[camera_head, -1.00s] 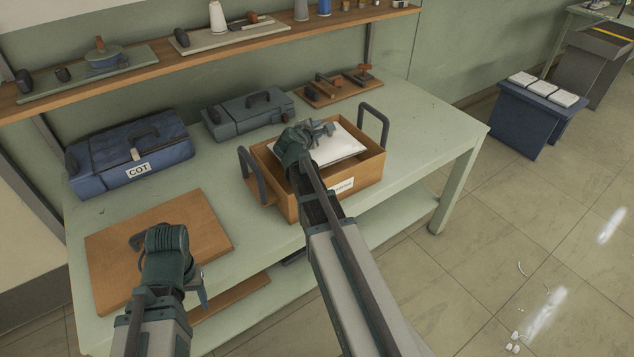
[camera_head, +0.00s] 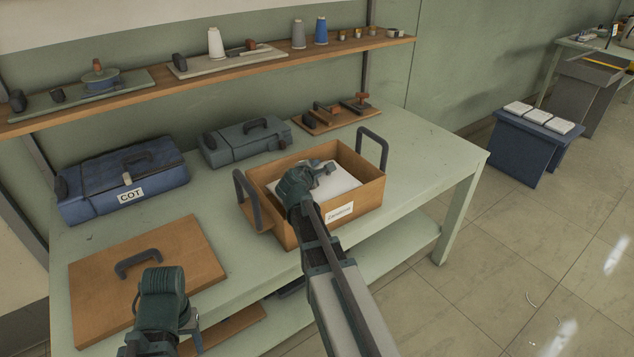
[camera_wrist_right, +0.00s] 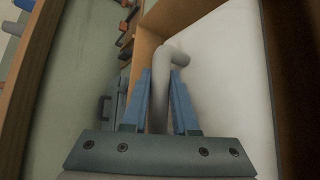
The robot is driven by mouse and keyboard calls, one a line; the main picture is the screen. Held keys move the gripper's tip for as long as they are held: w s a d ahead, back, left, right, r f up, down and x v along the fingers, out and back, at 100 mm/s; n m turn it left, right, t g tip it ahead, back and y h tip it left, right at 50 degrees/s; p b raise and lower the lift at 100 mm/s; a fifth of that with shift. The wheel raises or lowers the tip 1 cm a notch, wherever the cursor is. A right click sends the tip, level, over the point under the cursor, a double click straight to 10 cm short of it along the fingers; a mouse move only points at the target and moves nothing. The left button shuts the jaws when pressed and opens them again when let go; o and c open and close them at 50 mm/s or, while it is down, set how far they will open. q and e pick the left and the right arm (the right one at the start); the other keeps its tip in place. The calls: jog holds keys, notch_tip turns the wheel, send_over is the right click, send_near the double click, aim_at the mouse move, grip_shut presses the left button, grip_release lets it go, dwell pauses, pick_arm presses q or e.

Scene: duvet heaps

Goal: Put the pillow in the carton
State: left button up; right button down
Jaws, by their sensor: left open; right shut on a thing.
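The white pillow (camera_head: 343,183) lies low inside the open wooden carton (camera_head: 366,201), between its walls. My right gripper (camera_head: 324,171) reaches down into the carton from the front and is shut on the pillow. In the right wrist view, the gripper's blue fingers (camera_wrist_right: 161,82) close around a rounded pale bent part that meets the white pillow (camera_wrist_right: 225,80); the carton wall (camera_wrist_right: 149,42) stands beside it. My arm hides part of the pillow and the carton's near-left corner. My left gripper (camera_head: 194,334) is open, low at the front left, apart from the carton.
A wooden board with a dark handle (camera_head: 190,250) lies left on the green table (camera_head: 420,165). A blue case (camera_head: 90,193) and a grey-green case (camera_head: 225,152) stand behind. Dark handles rise at the carton's sides. A shelf (camera_head: 340,50) runs above. The table's right end is clear.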

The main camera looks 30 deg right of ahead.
jog(key=shift+f+b, duration=1.75)
jog(key=shift+f, duration=0.1)
jog(key=shift+f, duration=0.15)
jog(key=c, duration=0.7)
grip_release()
jog(key=shift+r, duration=0.35)
jog(key=p+v, duration=0.4)
jog(key=v, duration=0.6)
jog(key=shift+s+a+r, duration=0.1)
jog(key=shift+s+a, duration=0.05)
jog(key=shift+s, duration=0.1)
jog(key=shift+s+a+r+p, duration=0.15)
jog(key=shift+s+a+p, duration=0.25)
jog(key=shift+a, duration=0.1)
